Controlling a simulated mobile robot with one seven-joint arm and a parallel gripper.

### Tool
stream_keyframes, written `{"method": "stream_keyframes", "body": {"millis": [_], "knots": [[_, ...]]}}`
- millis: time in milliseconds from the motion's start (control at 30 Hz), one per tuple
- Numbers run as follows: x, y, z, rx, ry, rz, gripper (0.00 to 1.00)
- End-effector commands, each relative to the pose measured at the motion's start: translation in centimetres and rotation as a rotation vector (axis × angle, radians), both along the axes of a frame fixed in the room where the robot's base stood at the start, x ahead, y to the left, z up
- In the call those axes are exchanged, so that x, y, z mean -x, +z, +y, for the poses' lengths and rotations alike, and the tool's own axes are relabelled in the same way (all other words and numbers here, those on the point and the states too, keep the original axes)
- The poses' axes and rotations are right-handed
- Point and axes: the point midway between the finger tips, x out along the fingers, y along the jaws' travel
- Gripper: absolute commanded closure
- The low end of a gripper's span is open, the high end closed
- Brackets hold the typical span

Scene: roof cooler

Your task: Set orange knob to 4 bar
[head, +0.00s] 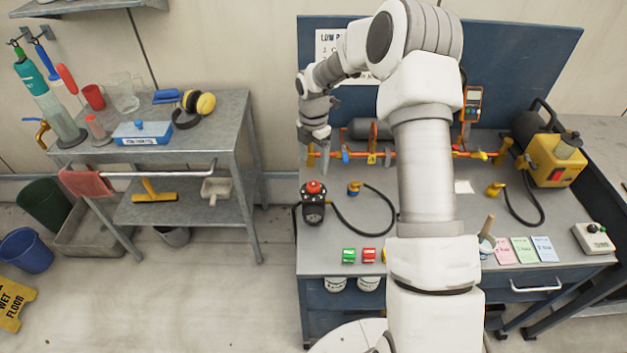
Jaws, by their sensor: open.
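A small black regulator (313,211) stands at the left end of the blue workbench. An orange-red knob (313,187) sits on its top. A gauge face shows on its front, too small to read. My gripper (318,155) is open, empty and pointing down. In the picture it is just above the knob, near the left end of the orange pipe; its exact depth to the pipe and knob is hard to tell. My arm hides the middle of the bench.
An orange pipe with valves (372,156) runs along the bench back. A black hose with a yellow fitting (354,188) lies right of the regulator. Green (348,255) and red (369,255) blocks are at the front edge. A yellow pump (553,160) stands right. A grey cart (215,125) is left.

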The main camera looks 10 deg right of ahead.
Motion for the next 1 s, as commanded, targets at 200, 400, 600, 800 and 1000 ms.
{"method": "stream_keyframes", "body": {"millis": [200,400,600,800,1000], "knots": [[0.1,-4.7,0.1,-0.001,0.001,0.004,0.21],[0.0,-7.7,0.1,-0.001,0.001,0.001,0.21],[0.0,-8.9,0.1,-0.001,0.001,-0.001,0.21],[0.0,-9.0,0.0,0.0,0.0,-0.001,0.21],[0.0,-9.0,0.0,-0.001,0.0,-0.001,0.44]]}}
